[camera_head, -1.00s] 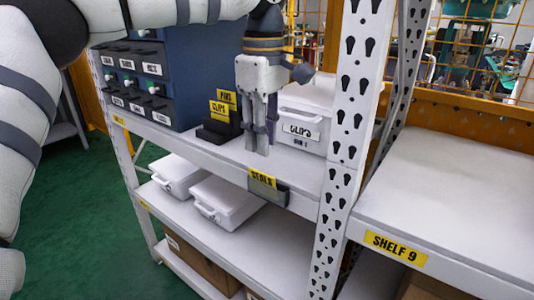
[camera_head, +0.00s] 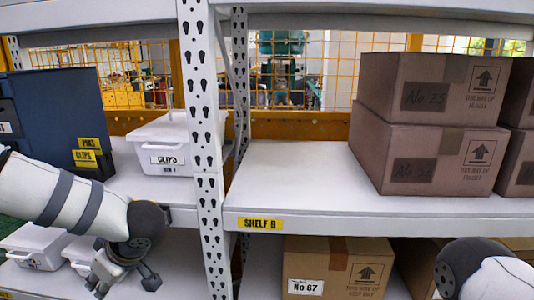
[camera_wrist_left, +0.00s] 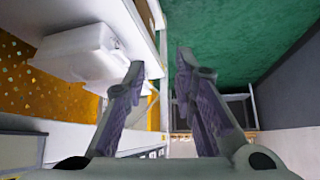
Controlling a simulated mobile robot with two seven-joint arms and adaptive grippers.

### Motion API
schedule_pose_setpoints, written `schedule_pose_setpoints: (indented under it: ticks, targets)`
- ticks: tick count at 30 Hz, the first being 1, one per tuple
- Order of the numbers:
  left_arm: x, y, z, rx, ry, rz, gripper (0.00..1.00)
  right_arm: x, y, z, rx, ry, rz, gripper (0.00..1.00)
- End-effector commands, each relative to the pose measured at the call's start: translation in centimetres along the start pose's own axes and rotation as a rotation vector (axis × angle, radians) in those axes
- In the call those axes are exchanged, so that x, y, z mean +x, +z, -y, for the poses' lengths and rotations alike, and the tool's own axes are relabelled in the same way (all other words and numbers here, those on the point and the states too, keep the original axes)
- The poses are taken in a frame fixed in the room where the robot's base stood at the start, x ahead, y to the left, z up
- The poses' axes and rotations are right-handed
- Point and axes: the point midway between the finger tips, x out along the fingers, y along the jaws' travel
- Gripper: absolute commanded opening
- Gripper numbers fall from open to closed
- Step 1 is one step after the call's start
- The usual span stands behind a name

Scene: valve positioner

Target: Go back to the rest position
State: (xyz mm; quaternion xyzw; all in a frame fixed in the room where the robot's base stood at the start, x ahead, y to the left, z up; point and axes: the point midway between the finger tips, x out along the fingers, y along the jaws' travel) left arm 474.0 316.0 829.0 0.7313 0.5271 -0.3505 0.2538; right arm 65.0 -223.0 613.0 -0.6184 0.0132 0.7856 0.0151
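My left arm comes in from the left in the head view, bent downward. Its gripper (camera_head: 103,280) hangs at the bottom left, in front of the lower shelf. In the left wrist view the two fingers of the left gripper (camera_wrist_left: 158,75) stand wide apart with nothing between them. Part of my right arm (camera_head: 480,272) shows at the bottom right of the head view. Its gripper is out of the picture.
A white CLIPS bin (camera_head: 163,146) stands on the upper shelf beside a perforated post (camera_head: 205,130). The SHELF 9 board (camera_head: 290,185) is bare on its left, with stacked cartons (camera_head: 425,160) on its right. White lidded boxes (camera_head: 38,243) sit lower left.

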Motion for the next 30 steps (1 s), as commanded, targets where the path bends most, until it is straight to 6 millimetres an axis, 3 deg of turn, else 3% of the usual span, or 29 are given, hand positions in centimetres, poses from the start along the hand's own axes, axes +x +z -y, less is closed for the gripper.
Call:
schedule_pose_setpoints:
  ticks: [1,3,5,6,8,9,12,15,19,22,30]
  targets:
    - [2.6,3.3,1.0,0.139,0.062,-0.053,0.25,-0.1,0.0,0.0,0.0,0.0,-0.002,0.0]
    - [5.4,8.5,2.9,0.338,0.178,-0.061,0.25,-0.2,0.0,0.0,0.0,0.0,-0.004,0.0]
    - [7.0,13.4,5.6,0.505,0.26,-0.006,0.25,-0.3,0.0,0.0,0.0,0.0,-0.005,0.0]
    - [7.6,16.5,8.0,0.608,0.301,0.052,0.25,-0.4,-0.1,0.0,0.0,0.0,-0.006,0.0]
    - [8.0,20.7,12.2,0.749,0.34,0.162,0.25,-0.4,-0.1,0.0,0.0,0.0,-0.008,0.0]
    - [8.0,23.0,15.3,0.833,0.354,0.242,0.25,-0.5,-0.1,0.0,0.0,-0.001,-0.01,0.0]
    - [6.8,27.3,23.4,1.01,0.351,0.451,0.25,-0.6,-0.2,0.0,0.0,-0.001,-0.013,0.0]
    - [5.0,29.2,30.0,1.127,0.319,0.625,0.25,-0.6,-0.2,0.0,0.0,-0.001,-0.014,0.0]
    - [3.2,29.9,34.7,1.203,0.282,0.755,0.25,-0.6,-0.2,0.0,0.0,-0.001,-0.015,0.0]
    - [2.8,30.0,35.8,1.218,0.273,0.787,0.25,-0.6,-0.2,0.0,0.0,-0.001,-0.015,0.0]
    - [2.8,30.1,35.7,1.217,0.275,0.786,0.25,-0.6,-0.2,0.0,0.0,-0.001,-0.014,0.0]
